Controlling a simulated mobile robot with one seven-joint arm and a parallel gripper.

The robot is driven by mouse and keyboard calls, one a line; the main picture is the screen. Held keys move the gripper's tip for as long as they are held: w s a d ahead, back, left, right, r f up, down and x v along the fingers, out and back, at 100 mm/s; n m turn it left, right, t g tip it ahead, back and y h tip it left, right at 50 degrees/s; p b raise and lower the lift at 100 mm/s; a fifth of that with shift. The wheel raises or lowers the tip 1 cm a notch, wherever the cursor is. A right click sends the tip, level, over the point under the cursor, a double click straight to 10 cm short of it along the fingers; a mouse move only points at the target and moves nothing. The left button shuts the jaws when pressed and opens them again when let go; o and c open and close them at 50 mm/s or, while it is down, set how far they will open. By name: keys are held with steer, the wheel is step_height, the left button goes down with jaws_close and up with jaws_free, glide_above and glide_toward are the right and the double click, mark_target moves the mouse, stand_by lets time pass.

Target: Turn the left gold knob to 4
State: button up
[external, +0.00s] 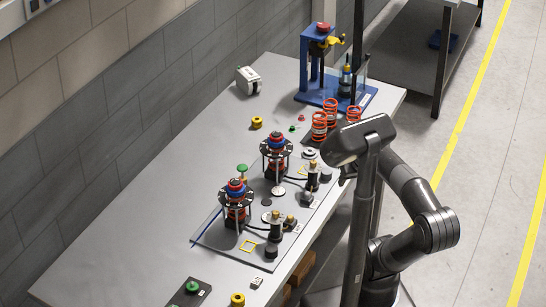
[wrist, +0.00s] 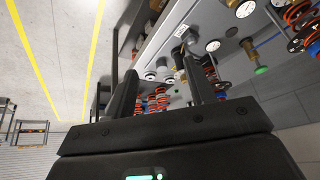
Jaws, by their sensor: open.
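Small gold knobs sit on dark posts on the grey fixture plate (external: 208,244) in the external view. One gold knob (external: 290,219) is at the nearer station and another gold knob (external: 312,164) is at the farther station. I cannot tell for sure which one counts as the left knob, and no number can be read. In the wrist view a gold knob (wrist: 232,3) shows at the top edge. My gripper (wrist: 160,66) is open, its fingers apart with no knob visibly held. In the external view its fingers are hidden behind my own body.
Two spring assemblies (external: 236,205) with red and blue caps stand on the plate beside the knobs. Orange springs (external: 320,126) and a blue press stand (external: 304,70) are farther back. Cables cross the plate. The table's left side is mostly clear.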

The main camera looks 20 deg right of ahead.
steer(key=a+f+m+g+y, duration=0.1)
steer(key=f, duration=0.1)
steer(key=a+f+m+g+y, duration=0.1)
steer(key=f+g, duration=0.1)
steer(key=a+f+g+y, duration=0.1)
steer(key=a+f+g, duration=0.1)
steer(key=shift+s+f+m, duration=0.1)
steer(key=shift+s+m, duration=0.05)
steer(key=shift+m, duration=0.25)
steer(key=shift+c, duration=0.8)
steer(key=m+g+y, duration=0.5)
steer(key=m+y, duration=0.7)
steer(key=y, duration=0.2)
glide_toward(276, 213)
steer(key=x, duration=1)
steer(key=shift+f, duration=0.25)
jaws_close()
